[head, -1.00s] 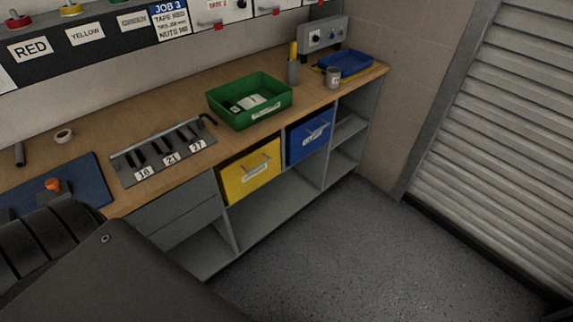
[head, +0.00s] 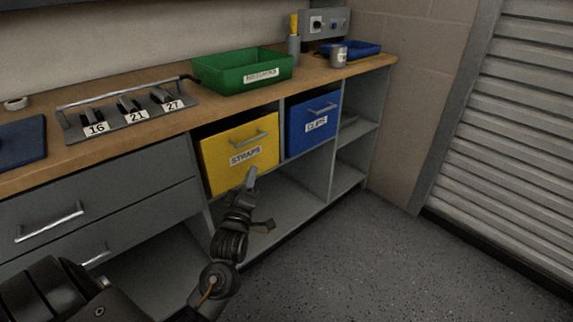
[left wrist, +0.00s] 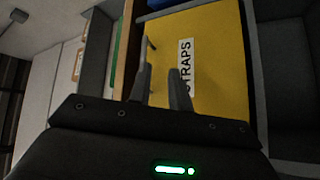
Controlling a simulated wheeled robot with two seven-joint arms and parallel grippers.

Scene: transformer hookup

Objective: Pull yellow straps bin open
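The yellow bin (head: 215,165), labelled STRAPS, sits in a cubby under the worktop with a grey bar handle (head: 247,139) on its front. Its yellow front also fills much of the left wrist view (left wrist: 218,80), where the handle (left wrist: 151,44) shows near the fingers. My left gripper (head: 259,199) is in front of the bin's lower part, below the handle. In the left wrist view the two fingers of this gripper (left wrist: 160,76) stand apart with nothing held between them. Whether a finger touches the bin cannot be told. My right gripper is in neither view.
A blue bin (head: 296,140) labelled CLIPS sits right of the yellow one. Grey drawers (head: 120,190) with bar handles are to the left. A green tray (head: 215,75) and a tool rack (head: 140,122) stand on the worktop (head: 60,150). The floor (head: 360,250) in front is clear.

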